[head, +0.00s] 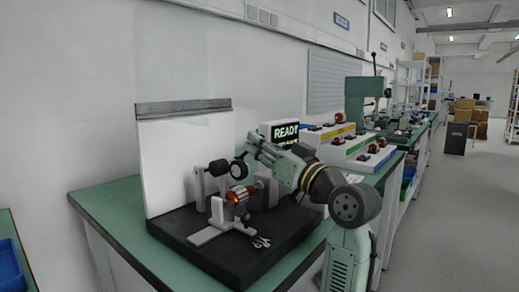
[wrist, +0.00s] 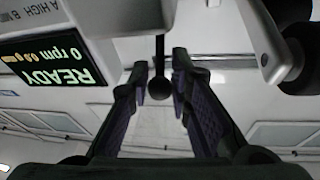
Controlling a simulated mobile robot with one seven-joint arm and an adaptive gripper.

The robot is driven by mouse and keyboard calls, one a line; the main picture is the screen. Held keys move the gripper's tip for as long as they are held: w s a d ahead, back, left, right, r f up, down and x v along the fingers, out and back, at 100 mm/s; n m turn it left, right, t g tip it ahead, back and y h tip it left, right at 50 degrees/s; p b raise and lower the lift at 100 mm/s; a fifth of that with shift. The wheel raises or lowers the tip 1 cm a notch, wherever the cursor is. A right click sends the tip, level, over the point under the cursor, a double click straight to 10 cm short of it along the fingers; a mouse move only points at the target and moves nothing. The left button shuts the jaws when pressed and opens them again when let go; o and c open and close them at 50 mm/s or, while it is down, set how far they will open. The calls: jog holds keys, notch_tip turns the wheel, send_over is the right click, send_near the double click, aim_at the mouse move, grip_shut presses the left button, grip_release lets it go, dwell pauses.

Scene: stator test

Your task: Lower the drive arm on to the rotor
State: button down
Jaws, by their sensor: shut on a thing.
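The rotor (head: 240,194), with orange copper windings, lies across grey supports on a black base (head: 190,245). A black drive wheel (head: 218,168), which looks like part of the drive arm, is above and left of the rotor, with a gap seen between them. A black round part, probably the same wheel, fills the right of the wrist view (wrist: 296,60). My gripper (head: 240,168) is above the rotor. In the wrist view its fingers (wrist: 160,75) are shut on a black ball knob (wrist: 160,88) on a thin dark rod, seemingly the drive arm's handle.
A white panel (head: 175,165) stands behind the base. The display (head: 285,132) reads READY; the wrist view shows it upside down with 0 rpm (wrist: 50,62).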

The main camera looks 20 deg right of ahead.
dwell(0.4)
jog(key=c, duration=1.7)
grip_release()
jog(key=shift+o, duration=0.2)
jog(key=v, duration=1.2)
jog(key=shift+s+f, duration=0.1)
